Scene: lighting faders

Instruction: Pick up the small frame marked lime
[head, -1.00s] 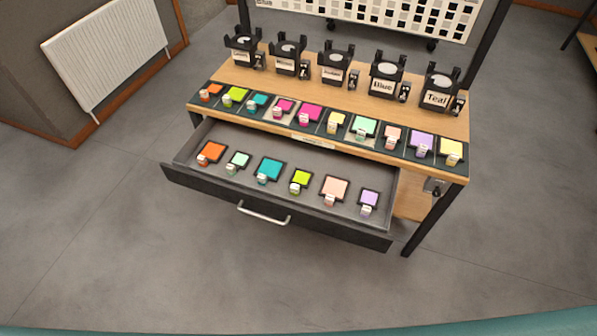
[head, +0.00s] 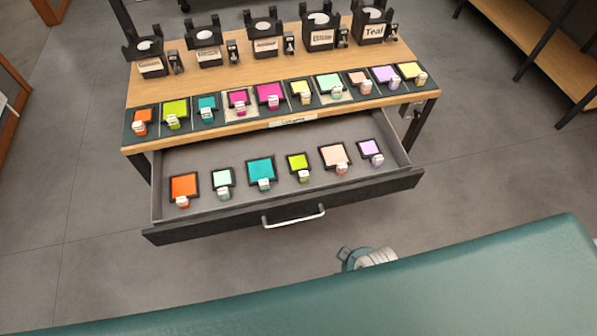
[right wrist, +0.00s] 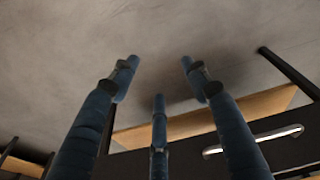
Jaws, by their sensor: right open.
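A small lime frame (head: 298,163) with a black border and a small white-topped tag lies in the open drawer (head: 325,205), between a teal frame and a peach frame. A larger lime frame (head: 175,109) stands in the row on the table's front edge. The tag lettering is too small to read. My right gripper (right wrist: 158,76) shows in the right wrist view with its fingers spread and nothing between them. It is apart from the drawer front, and the lime frame is not visible there. My left gripper is not in view.
The drawer also holds orange (head: 184,187), mint (head: 223,178), teal (head: 262,170), peach (head: 335,155) and lilac (head: 370,148) frames. The drawer handle (head: 294,216) sticks out in front. Black labelled holders (head: 265,40) stand on the table (head: 235,75).

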